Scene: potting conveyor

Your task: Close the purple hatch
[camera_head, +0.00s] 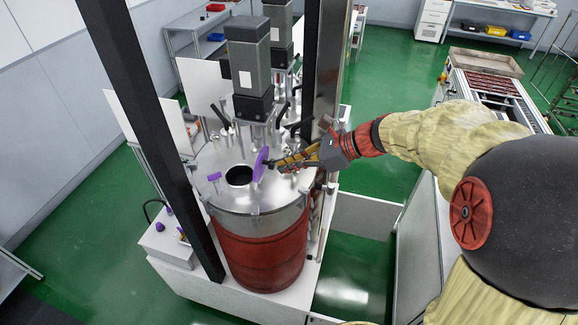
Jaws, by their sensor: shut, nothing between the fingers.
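The purple hatch (260,164) stands tilted up, open, on the steel lid (218,192) of a red drum-like tank (262,250). The dark round opening (239,175) in the lid lies just left of the hatch and is uncovered. My gripper (270,163) is shut and empty, with its fingertips close to the right side of the hatch. I cannot tell whether they touch it. A small purple handle (214,177) stands on the lid left of the opening.
A grey motor (249,65) rises behind the opening. Black posts (150,130) stand left and right of the tank, and clamps and fittings crowd the back of the lid. A conveyor (495,90) stands at the far right. Green floor (385,110) is clear behind my arm.

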